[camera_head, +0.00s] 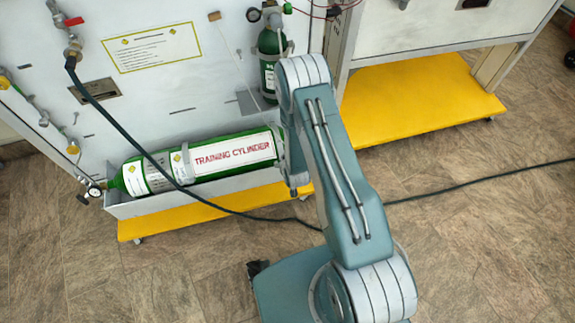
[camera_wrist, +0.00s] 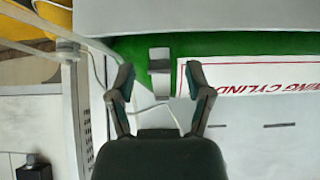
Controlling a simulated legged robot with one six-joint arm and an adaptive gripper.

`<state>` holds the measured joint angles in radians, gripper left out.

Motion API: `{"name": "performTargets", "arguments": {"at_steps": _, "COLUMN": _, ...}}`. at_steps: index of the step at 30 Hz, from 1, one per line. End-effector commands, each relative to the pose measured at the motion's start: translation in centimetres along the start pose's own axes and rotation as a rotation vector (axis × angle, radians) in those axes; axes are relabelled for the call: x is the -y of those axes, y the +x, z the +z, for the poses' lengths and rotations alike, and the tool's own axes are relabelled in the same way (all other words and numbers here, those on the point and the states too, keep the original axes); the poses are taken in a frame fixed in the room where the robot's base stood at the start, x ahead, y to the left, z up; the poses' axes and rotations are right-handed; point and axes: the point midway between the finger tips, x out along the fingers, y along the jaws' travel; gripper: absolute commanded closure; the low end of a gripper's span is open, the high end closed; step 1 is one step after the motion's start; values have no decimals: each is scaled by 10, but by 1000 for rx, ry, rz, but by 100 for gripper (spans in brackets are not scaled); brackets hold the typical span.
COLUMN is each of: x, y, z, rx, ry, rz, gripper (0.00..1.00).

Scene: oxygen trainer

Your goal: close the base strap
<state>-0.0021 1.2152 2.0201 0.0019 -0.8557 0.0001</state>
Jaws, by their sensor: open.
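The green training cylinder (camera_head: 215,160) lies on its side in a grey trough on the white panel, and its green body (camera_wrist: 240,46) crosses the upper part of the wrist view. A short pale grey strap (camera_wrist: 159,56) shows on the green body, left of the white label. I take it for the base strap; I cannot tell whether it is fastened. My gripper (camera_wrist: 161,74) is open, with one finger on each side of the strap in the picture. I see no contact. In the head view my arm hides the cylinder's right end and this strap.
Another grey strap (camera_head: 181,166) crosses the cylinder's middle. A dark hose (camera_head: 125,124) hangs across the cylinder and runs over the floor. A small green cylinder (camera_head: 268,75) stands upright above. Yellow shelves (camera_head: 415,95) sit low. Open floor (camera_head: 180,285) lies in front.

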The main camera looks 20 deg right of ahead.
Motion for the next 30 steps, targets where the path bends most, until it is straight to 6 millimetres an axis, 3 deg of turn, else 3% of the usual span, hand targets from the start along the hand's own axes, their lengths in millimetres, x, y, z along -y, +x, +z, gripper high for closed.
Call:
{"name": "performTargets", "arguments": {"at_steps": 9, "x": 1, "y": -65, "z": 0, "rx": 3, "ry": -1, "rz": 0, "gripper": 34}}
{"name": "performTargets", "arguments": {"at_steps": 15, "x": 1, "y": -92, "z": 1, "rx": 4, "ry": -1, "rz": 0, "gripper": 34}}
{"name": "performTargets", "arguments": {"at_steps": 30, "x": 1, "y": -98, "z": 1, "rx": 4, "ry": -1, "rz": 0, "gripper": 34}}
